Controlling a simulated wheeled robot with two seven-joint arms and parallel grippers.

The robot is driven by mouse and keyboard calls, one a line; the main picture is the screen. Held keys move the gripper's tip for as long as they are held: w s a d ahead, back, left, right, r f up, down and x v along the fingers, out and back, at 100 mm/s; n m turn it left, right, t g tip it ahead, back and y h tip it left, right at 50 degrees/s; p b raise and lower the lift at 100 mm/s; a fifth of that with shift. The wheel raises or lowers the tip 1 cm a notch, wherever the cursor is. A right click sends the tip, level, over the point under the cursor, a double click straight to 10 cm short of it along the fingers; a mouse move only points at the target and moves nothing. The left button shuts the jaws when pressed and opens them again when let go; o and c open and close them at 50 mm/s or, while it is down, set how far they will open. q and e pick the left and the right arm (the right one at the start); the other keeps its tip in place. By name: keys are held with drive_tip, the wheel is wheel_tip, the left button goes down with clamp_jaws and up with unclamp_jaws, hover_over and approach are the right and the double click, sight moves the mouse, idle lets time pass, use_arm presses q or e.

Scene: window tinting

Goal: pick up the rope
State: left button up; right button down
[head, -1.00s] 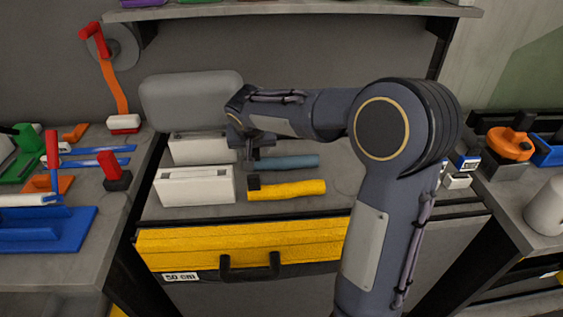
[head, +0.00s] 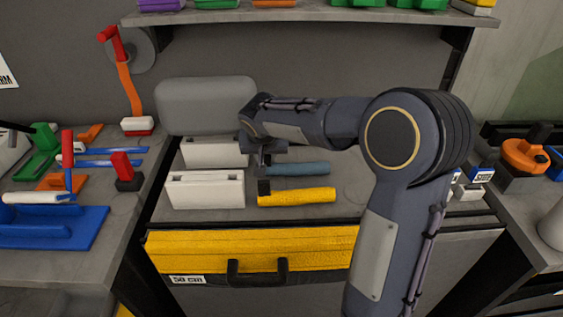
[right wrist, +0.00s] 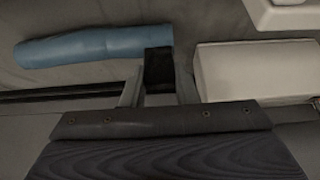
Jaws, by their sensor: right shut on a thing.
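I see nothing that is plainly a rope. A blue cylinder-like piece with a black end (head: 298,169) lies on the grey worktop, and it also shows in the right wrist view (right wrist: 100,46). My right gripper (head: 264,158) is over its left end in the head view. In the right wrist view my right gripper (right wrist: 159,75) has its two fingers on either side of the black end (right wrist: 159,66), shut on it. The piece appears to lie on or close to the worktop. My left gripper is out of view.
A similar yellow piece (head: 297,197) lies in front of the blue one. Two white boxes (head: 205,190) (head: 215,152) stand to the left, and a grey rounded case (head: 205,105) stands behind. A yellow case (head: 320,250) with a black handle is at the front edge.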

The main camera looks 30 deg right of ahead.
drive_tip(key=shift+r, duration=0.15)
drive_tip(key=shift+r, duration=0.2)
wheel_tip(320, 180, up, 2)
drive_tip(key=shift+r, duration=0.1)
drive_tip(key=s+d+r, duration=0.6)
drive_tip(key=s+r, duration=0.4)
drive_tip(key=s, duration=0.2)
drive_tip(key=shift+s, duration=0.3)
idle(0.4)
